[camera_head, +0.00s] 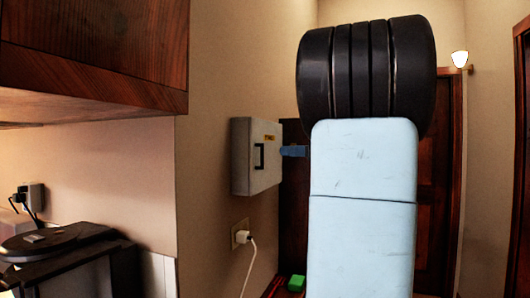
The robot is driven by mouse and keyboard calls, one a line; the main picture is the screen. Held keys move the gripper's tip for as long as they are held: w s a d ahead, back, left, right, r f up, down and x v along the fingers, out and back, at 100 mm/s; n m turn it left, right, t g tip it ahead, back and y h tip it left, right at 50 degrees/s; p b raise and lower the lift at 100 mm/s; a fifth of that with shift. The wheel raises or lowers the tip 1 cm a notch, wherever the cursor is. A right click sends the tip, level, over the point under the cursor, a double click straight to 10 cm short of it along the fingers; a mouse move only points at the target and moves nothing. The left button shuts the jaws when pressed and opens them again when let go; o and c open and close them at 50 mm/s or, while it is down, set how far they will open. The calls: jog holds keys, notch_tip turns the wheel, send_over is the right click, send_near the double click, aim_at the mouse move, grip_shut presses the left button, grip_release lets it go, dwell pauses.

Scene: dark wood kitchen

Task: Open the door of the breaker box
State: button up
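The breaker box (242,157) is a pale grey box fixed to the beige wall, left of centre. Its door (270,175) is shut and carries a black handle (259,156) and a small yellow label. My light blue and black arm fills the middle of the view, to the right of the box. A small blue piece, which looks like the tip of my gripper (293,151), sticks out left from behind the arm, close to the door's right side. I cannot tell whether it touches. The rest of my gripper is hidden behind the arm.
A wall socket (241,234) with a white plug and cord is below the box. A wooden cabinet (95,50) hangs at the upper left, above a black appliance (70,250). A green block (296,283) lies low. A wooden door (440,170) stands behind my arm.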

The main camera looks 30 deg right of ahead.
jog(key=x, duration=0.7)
jog(key=shift+w+a, duration=0.2)
jog(key=shift+w, duration=0.1)
grip_shut()
